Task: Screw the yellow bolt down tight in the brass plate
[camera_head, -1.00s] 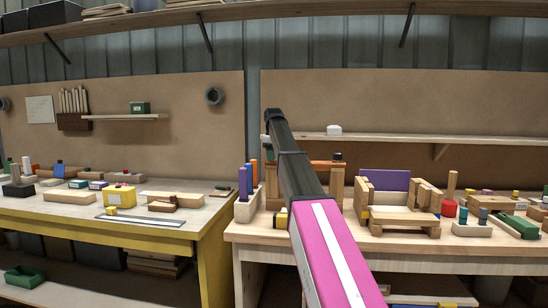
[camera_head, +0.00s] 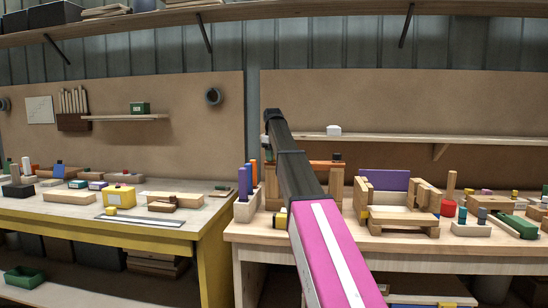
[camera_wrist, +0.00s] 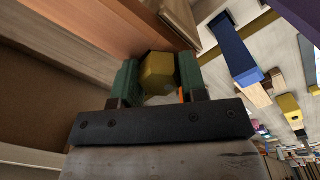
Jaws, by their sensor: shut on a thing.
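In the wrist view my gripper (camera_wrist: 159,66) has its two green fingers shut on the yellow bolt (camera_wrist: 158,76), whose six-sided head shows between them. The bolt's head is close to a reddish-brown wooden surface (camera_wrist: 110,25). Its shank is hidden, so I cannot tell how deep it sits. I cannot make out the brass plate in either view.
In the head view a wooden frame (camera_head: 325,166) stands partly behind my arm on the right bench (camera_head: 330,240). A wooden cradle with a purple panel (camera_head: 384,181) is to the right. A gap separates the benches.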

